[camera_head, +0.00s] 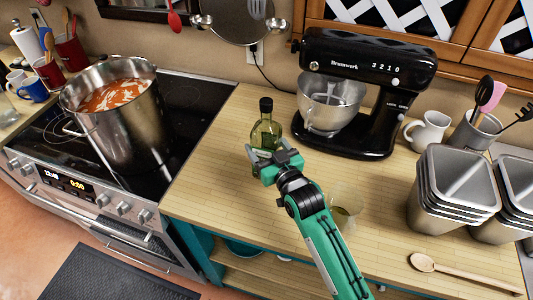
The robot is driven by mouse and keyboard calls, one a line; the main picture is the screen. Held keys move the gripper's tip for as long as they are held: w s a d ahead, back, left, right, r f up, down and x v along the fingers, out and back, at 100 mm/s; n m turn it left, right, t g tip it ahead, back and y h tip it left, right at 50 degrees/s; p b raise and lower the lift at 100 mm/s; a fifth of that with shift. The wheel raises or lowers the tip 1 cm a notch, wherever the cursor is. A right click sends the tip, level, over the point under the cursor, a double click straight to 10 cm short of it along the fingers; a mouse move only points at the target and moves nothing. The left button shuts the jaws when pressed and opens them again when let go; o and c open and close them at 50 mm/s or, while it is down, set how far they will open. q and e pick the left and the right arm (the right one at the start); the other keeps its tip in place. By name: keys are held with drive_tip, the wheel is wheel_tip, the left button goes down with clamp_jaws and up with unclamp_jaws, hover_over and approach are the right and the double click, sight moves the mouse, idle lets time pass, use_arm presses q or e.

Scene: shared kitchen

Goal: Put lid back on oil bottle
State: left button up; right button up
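The oil bottle (264,132) is olive-green glass and stands upright on the wooden counter, between the stove and the mixer. A dark, cap-like piece (266,105) shows at the top of its neck; I cannot tell whether it is seated or loose. No separate lid shows elsewhere. My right gripper (265,150), on the green arm from the bottom, is in front of the bottle's lower part and partly hides it. My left gripper is not in view.
A black stand mixer (362,85) stands right of the bottle. A steel pot of red soup (128,125) stands on the stove. A clear glass (346,215) is beside my arm. Metal containers (450,195) and a wooden spoon (465,272) are at right. Counter left of the bottle is clear.

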sight(266, 155)
wheel_tip(266, 155, down, 3)
drive_tip(key=shift+f+p, duration=0.1)
drive_tip(key=shift+p, duration=0.25)
drive_tip(key=shift+f, duration=0.25)
drive_tip(key=o, duration=1.9)
drive_tip(key=shift+f, duration=0.2)
drive_tip(key=shift+r, duration=0.1)
drive_tip(key=shift+b+v, duration=1.6)
drive_tip(key=shift+v, duration=4.45)
